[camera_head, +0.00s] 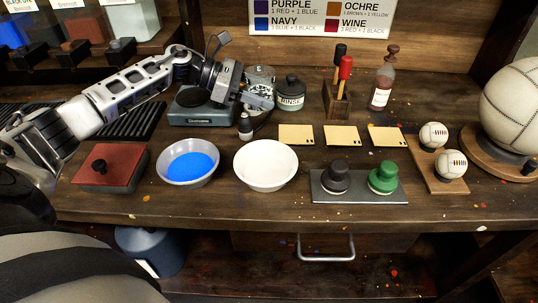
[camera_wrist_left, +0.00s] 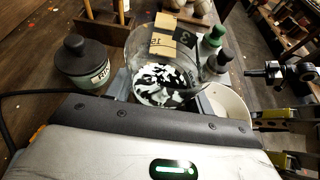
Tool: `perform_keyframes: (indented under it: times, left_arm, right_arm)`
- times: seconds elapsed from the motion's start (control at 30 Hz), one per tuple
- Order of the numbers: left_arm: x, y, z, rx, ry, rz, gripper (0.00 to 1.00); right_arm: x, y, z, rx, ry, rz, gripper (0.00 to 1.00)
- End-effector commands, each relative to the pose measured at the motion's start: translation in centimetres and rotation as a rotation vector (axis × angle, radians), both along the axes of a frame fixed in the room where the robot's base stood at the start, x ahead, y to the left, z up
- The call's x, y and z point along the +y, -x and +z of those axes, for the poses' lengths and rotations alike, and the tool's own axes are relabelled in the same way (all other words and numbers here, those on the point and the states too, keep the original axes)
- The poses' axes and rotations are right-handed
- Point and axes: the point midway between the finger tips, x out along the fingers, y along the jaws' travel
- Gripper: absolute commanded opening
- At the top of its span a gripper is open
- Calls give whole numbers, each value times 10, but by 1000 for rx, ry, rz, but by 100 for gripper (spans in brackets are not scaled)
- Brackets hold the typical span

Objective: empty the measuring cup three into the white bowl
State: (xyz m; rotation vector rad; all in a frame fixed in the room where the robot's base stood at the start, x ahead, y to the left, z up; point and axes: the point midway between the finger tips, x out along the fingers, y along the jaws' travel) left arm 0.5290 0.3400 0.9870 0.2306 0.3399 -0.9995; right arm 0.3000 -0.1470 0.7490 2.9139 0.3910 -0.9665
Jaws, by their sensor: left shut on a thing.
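My left gripper (camera_head: 258,100) is shut on a clear measuring cup marked 3 (camera_head: 262,74), behind the white bowl and near the scale. In the left wrist view the cup (camera_wrist_left: 143,62) shows a patchy white and black content low inside. The gripper's fingers are mostly hidden there by its own body. The white bowl (camera_head: 266,165) stands on the bench in front of the gripper and looks empty in the head view. Part of its rim shows in the left wrist view (camera_wrist_left: 236,104), beside the cup.
A grey bowl of blue liquid (camera_head: 189,167) stands left of the white bowl. A RINSE jar (camera_head: 291,95) stands right of the cup, and a small bottle (camera_head: 245,127) stands below the gripper. A tray with black and green stampers (camera_head: 358,190) lies right of the bowl.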

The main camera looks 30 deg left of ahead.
Motion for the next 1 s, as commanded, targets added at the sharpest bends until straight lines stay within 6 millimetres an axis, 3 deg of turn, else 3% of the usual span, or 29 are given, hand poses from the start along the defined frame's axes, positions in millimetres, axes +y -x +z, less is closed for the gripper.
perform_keyframes:
  times: [0.57,1.0]
  left_arm:
    - [-6,7,-11,-129,-111,0,28]
    - [-14,18,-6,-298,-249,0,28]
  right_arm:
    - [3,3,-3,9,-9,-7,0]
    - [1,-3,10,-6,-4,-6,0]
